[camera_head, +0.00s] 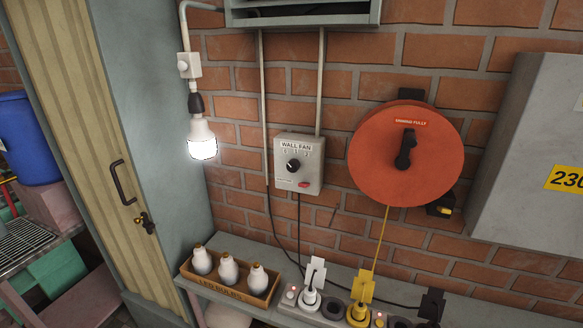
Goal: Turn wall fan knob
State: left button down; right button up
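The wall fan control box (299,164) is a grey box on the brick wall, labelled "WALL FAN". Its round black knob (293,165) sits near the middle of its face, below a row of small markings too small to read surely. A red switch (304,185) is at the box's lower right. Nothing covers the knob. Neither of my grippers shows in the head view.
An orange cable reel (405,153) hangs just right of the box. A lit bulb (202,141) hangs to its left. Below, a shelf (240,306) holds a wooden bulb crate (222,287) and several plugged sockets. A grey cabinet (535,165) stands right.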

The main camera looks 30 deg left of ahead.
aim_at(293, 165)
jog(key=k+u, duration=0.1)
jog(key=u, duration=0.8)
